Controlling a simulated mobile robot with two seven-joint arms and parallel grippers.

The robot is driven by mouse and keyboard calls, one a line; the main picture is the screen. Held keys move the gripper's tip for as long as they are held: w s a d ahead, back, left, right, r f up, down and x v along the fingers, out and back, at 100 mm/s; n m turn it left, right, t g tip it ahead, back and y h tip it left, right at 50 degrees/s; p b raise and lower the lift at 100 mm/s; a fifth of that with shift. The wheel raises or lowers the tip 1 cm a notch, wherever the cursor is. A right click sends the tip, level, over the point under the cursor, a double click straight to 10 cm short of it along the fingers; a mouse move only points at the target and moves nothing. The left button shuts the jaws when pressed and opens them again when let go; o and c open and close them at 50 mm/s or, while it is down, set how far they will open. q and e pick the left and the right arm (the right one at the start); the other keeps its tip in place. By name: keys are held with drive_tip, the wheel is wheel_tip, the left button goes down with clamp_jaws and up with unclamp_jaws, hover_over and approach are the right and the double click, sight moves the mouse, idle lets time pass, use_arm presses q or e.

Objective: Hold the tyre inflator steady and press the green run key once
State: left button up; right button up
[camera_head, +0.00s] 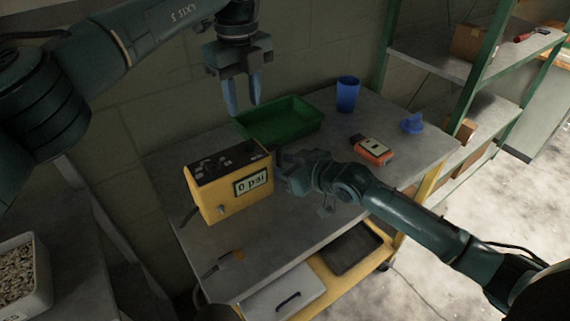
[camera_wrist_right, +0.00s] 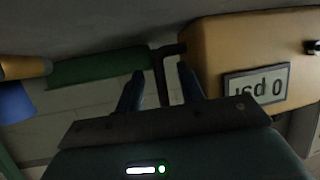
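The yellow tyre inflator (camera_head: 228,205) stands on the grey bench top, its display (camera_head: 252,182) reading "0 psi". Its dark top has small pale marks; I cannot make out a green run key. In the right wrist view the inflator (camera_wrist_right: 215,60) appears upside down. My right gripper (camera_head: 284,168) is at the inflator's right side. In its wrist view, the fingers (camera_wrist_right: 160,72) are apart, with a dark bar-shaped handle (camera_wrist_right: 159,75) between them and visible gaps either side. My left gripper (camera_head: 242,106) is open and empty, above and behind the inflator, fingers down.
A green tray (camera_head: 300,132) lies behind the inflator. A blue cup (camera_head: 347,94), an orange device (camera_head: 372,151) and a blue funnel-like piece (camera_head: 412,124) stand to the right. Shelving (camera_head: 450,66) rises at right.

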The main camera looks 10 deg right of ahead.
clamp_jaws()
idle(1.3)
use_arm(q)
clamp_jaws()
idle(1.5)
